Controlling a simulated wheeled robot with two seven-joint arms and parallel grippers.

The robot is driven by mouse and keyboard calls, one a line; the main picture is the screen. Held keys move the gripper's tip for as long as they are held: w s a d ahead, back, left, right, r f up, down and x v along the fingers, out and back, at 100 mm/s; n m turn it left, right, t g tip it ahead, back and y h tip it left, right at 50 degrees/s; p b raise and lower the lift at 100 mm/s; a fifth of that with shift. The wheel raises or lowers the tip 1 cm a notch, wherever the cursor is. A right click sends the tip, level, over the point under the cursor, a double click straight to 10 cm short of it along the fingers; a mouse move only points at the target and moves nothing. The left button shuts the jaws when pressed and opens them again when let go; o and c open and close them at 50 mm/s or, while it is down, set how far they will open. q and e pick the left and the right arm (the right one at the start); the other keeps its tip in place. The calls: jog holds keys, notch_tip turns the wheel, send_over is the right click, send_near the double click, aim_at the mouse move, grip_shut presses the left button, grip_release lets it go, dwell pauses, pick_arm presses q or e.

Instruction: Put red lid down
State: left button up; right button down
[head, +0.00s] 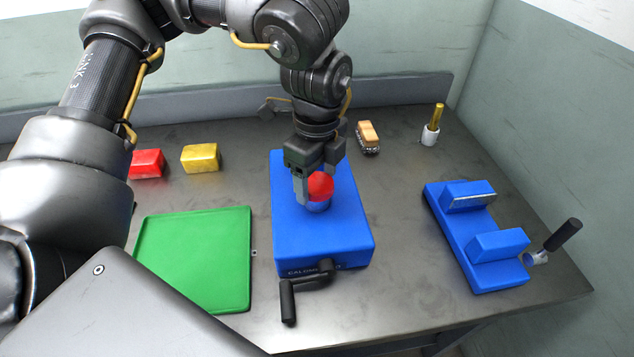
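The red lid (320,186) is a rounded red piece above the top of the blue box (345,245) in the middle of the table. My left gripper (318,182) points down over the box, with its fingers around the red lid, shut on it. The fingers hide part of the lid. A round blue piece (318,207) shows just under the lid. I cannot tell whether the lid touches it. My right gripper is not in view.
A crank handle (288,302) sticks out of the blue box's front. A green tray (195,260) lies left. Red (147,163) and yellow (200,158) blocks, a brush (367,137), a brass-coloured rod in a white holder (430,133) and a blue vise (475,235) stand around.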

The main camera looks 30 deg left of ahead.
pick_arm(q)
jog(key=c, duration=0.8)
